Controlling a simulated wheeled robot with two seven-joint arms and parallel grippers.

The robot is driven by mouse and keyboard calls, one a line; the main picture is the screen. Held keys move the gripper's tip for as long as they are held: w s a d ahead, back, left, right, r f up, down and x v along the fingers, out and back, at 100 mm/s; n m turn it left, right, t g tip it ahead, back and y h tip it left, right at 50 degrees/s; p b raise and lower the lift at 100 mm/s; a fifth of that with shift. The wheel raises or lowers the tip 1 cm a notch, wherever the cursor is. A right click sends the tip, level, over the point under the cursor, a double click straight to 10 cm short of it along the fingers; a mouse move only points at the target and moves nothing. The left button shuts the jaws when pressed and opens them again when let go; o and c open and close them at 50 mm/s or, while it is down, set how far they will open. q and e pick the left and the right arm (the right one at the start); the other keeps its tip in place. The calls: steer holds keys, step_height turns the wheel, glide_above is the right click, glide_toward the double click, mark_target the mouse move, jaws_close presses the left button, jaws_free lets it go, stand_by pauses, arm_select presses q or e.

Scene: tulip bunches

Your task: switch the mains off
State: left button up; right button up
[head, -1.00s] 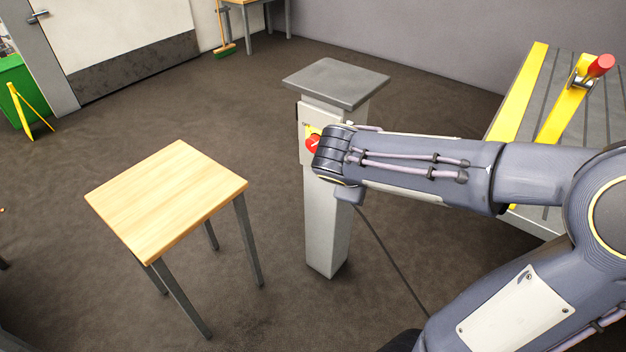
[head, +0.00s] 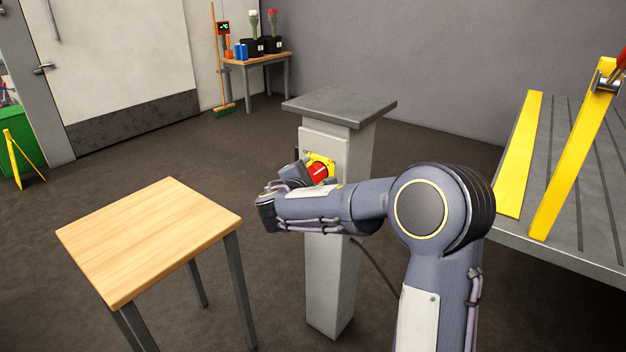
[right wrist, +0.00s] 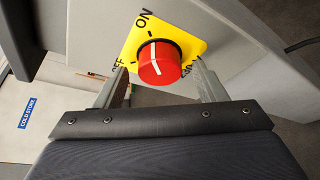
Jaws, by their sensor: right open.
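The mains switch is a red round knob (head: 317,173) on a yellow plate (head: 329,161), on the front of a pale grey post (head: 330,250). In the right wrist view the knob (right wrist: 160,62) has a white line aimed towards ON at the top of the plate (right wrist: 188,40). OFF is at the left, partly hidden by a finger; another label at the right is mostly covered. My right gripper (right wrist: 159,71) is open, its fingers to either side of the knob; I cannot tell whether they touch it. My left gripper is not in view.
A bare wooden table (head: 150,235) stands left of the post. A grey bench (head: 575,165) with yellow strips is at the right. A dark cable (head: 377,267) runs from the post. A small table (head: 262,60) with pots stands at the back.

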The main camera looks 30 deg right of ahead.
steer(key=shift+w+d+f, duration=0.1)
steer(key=shift+w+d, duration=0.2)
steer(key=shift+d, duration=0.1)
steer(key=shift+c, duration=0.5)
